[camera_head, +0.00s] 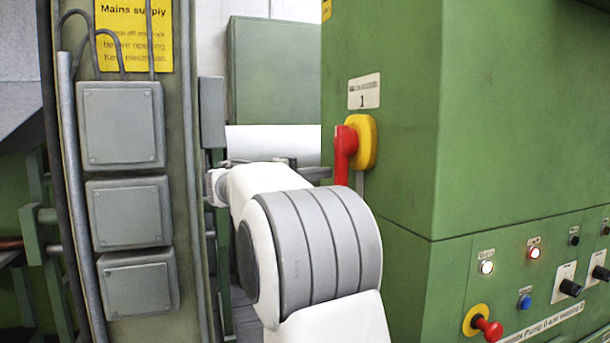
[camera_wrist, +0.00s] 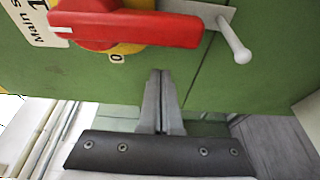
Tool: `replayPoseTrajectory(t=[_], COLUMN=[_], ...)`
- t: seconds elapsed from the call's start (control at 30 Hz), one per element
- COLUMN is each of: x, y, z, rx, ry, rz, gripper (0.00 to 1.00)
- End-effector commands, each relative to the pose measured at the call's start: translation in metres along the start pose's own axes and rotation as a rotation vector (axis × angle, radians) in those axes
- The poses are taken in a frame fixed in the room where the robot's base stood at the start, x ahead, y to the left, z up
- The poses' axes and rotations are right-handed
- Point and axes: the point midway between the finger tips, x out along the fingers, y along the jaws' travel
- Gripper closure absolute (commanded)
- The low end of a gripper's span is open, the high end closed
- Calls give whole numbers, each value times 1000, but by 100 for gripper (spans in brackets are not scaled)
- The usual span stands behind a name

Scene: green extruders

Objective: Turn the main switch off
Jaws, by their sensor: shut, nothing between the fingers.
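The main switch is a red handle (camera_head: 345,150) on a yellow base (camera_head: 366,140) on the side of a green cabinet. In the head view the handle points down. In the wrist view the handle (camera_wrist: 140,28) lies across the top, its white line at the left end and the yellow base mostly hidden behind it. A "0" mark (camera_wrist: 117,57) shows below the handle. My gripper (camera_wrist: 161,73) is shut and empty, its fingertips below the handle and apart from it in that picture. In the head view my arm hides much of the gripper.
A grey bracket with a pale peg (camera_wrist: 235,40) sits right of the handle in the wrist view. A lower panel has lit buttons (camera_head: 486,267) and a red knob on yellow (camera_head: 484,324). Grey boxes (camera_head: 121,123) line a post at left.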

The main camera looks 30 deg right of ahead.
Motion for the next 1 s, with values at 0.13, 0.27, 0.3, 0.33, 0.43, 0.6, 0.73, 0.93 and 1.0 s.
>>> replayPoseTrajectory(t=[0.13,0.27,0.3,0.33,0.43,0.6,0.73,0.93,1.0], x=[-6,-9,-10,-10,-10,-10,-10,-11,-12], y=[0,0,0,0,0,0,0,2,1], z=[16,24,25,26,26,26,26,29,30], rx=[1,1,0,0,0,0,-1,-31,-47], ry=[-1,-1,-1,-1,-1,-1,-1,-1,-1], rz=[1,1,1,1,1,1,1,-10,-15], gripper=[100,100,100,100,100,100,100,100,100])
